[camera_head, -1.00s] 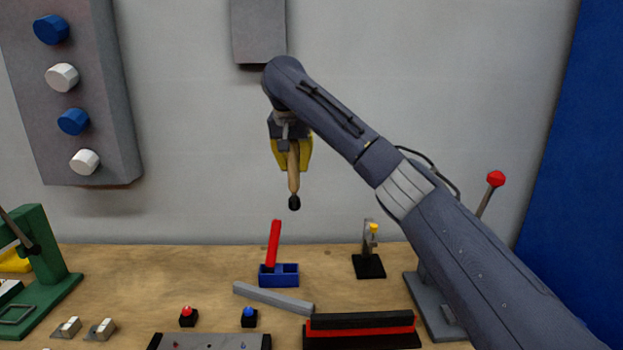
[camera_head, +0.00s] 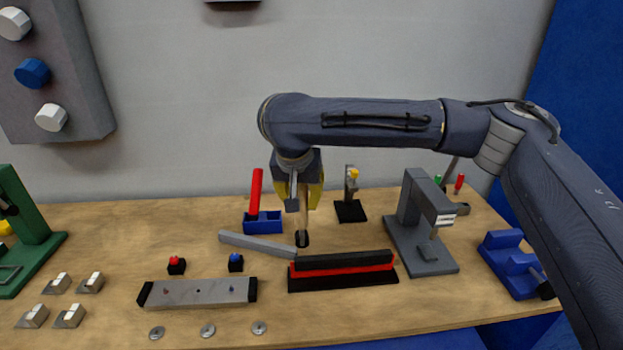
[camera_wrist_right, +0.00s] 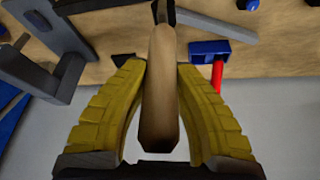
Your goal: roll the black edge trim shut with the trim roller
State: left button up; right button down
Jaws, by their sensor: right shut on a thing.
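My right gripper (camera_head: 306,203) is shut on the trim roller's wooden handle (camera_wrist_right: 160,98), its yellow fingers either side of it. The roller points downward, its dark end (camera_head: 302,239) low above the bench near the left end of the trim. I cannot tell whether it touches anything. The black edge trim (camera_head: 345,260) lies along the top of a red strip on a black base (camera_head: 345,281). My left gripper is not in view.
A grey bar (camera_head: 257,245) lies just left of the roller. Behind stand a blue holder with a red-handled tool (camera_head: 263,223) and a small black-based stand (camera_head: 350,211). A grey press (camera_head: 420,240) stands right of the trim. A grey plate (camera_head: 200,292) lies front left.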

aim_at(303, 216)
jog(key=shift+a, duration=0.2)
dwell(0.4)
jog(key=shift+f, duration=2.65)
jog(key=shift+d, duration=0.25)
jog(key=shift+d, duration=1.4)
